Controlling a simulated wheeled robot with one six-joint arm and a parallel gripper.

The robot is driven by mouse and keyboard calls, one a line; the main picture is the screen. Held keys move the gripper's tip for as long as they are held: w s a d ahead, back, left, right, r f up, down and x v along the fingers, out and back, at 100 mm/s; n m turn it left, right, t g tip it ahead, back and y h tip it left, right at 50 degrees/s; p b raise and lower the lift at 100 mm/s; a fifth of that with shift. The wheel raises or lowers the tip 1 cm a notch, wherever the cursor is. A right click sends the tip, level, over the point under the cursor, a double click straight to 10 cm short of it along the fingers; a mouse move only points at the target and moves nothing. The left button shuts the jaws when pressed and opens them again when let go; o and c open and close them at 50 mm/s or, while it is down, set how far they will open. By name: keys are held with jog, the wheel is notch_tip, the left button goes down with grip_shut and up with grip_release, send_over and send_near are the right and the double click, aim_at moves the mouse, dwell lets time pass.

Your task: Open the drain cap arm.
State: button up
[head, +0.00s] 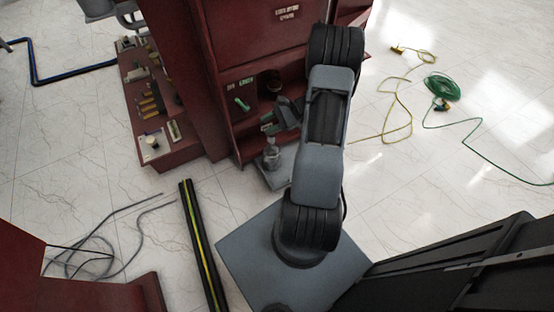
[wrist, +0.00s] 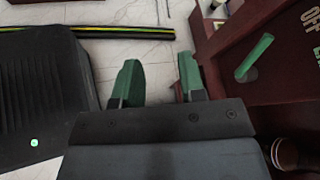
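A short green lever (head: 242,104) sticks out of the dark red cabinet front, below lettering. It also shows at the right in the wrist view (wrist: 254,58), tilted, beside white letters reading "OFF". I cannot tell whether this lever is the drain cap arm. A metallic fitting (head: 271,157) stands low in front of the cabinet. My gripper (head: 267,122) is at the cabinet's lower front, right of and below the lever in the head view. In the wrist view its green fingertips (wrist: 158,82) are apart with nothing between them. The lever is outside the fingers, to their right.
The dark red cabinet (head: 205,70) stands ahead, with a side shelf (head: 165,115) of small parts. A round dark fitting (head: 269,83) is right of the lever. A black and yellow-green striped bar (head: 200,245) and loose grey cables (head: 95,250) lie on the tiled floor.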

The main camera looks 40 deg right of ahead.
jog(key=s+d+f+m+t+h+b, duration=0.1)
jog(key=d+f+m+t+b, duration=0.25)
jog(key=f, duration=0.65)
jog(key=s+d+f+m+t+b, duration=0.25)
jog(key=d+f+m+t, duration=0.2)
jog(key=f, duration=0.55)
jog(key=m+t+h+b, duration=0.4)
jog(key=m+h+b, duration=0.1)
jog(key=m, duration=0.1)
send_near(277, 148)
jog(key=b+x, duration=0.2)
jog(key=x, duration=0.8)
jog(key=shift+f+b, duration=0.15)
jog(key=shift+b, duration=0.25)
jog(key=shift+c, duration=0.2)
grip_shut()
jog(key=shift+a, duration=0.1)
